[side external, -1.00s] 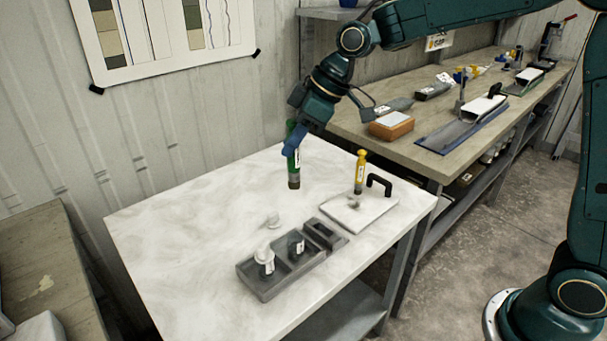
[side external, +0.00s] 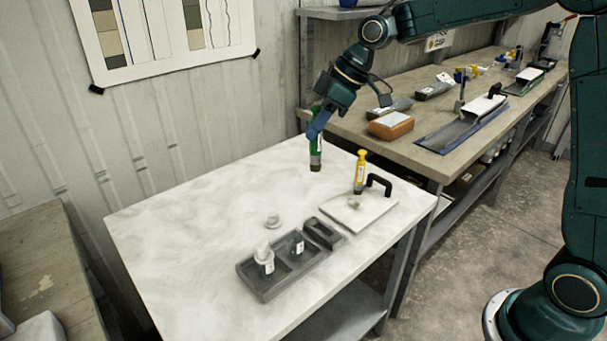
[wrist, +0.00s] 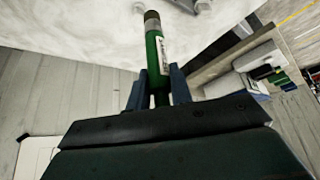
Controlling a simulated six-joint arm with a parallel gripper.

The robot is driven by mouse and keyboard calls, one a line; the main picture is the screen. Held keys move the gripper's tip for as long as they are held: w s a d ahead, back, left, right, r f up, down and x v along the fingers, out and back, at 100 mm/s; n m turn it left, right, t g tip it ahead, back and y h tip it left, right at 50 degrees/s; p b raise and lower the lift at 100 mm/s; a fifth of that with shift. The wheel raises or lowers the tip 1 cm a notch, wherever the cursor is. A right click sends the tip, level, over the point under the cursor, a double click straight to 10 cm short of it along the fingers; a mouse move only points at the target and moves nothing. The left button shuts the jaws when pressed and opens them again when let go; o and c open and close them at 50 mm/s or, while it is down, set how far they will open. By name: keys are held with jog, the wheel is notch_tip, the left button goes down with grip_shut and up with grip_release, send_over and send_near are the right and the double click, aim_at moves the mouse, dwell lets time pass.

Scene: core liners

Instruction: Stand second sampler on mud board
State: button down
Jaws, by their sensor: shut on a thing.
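My gripper (side external: 318,128) is shut on a green sampler (side external: 316,155) with a white label and a dark lower end. It holds the sampler upright in the air above the white table. In the wrist view the green sampler (wrist: 155,50) sits between the two blue fingers (wrist: 156,88). The mud board (side external: 345,214) is a pale flat board with a black handle (side external: 379,184), at the table's right side. A yellow sampler (side external: 360,172) stands upright at the board's back edge. The green sampler is behind and left of the board, apart from it.
A grey tray (side external: 262,291) on the table holds a white-capped bottle (side external: 264,258) and a dark bottle (side external: 296,243). A small white cap (side external: 272,220) lies behind it. The table's left part is clear.

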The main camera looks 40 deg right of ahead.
jog(key=s+d, duration=0.3)
jog(key=d, duration=1.9)
notch_tip(320, 180, down, 16)
jog(key=shift+r, duration=0.25)
jog(key=shift+s, duration=0.1)
jog(key=shift+f, duration=2.15)
jog(key=shift+f, duration=0.15)
jog(key=c, duration=1.3)
grip_release()
jog(key=shift+o, duration=0.2)
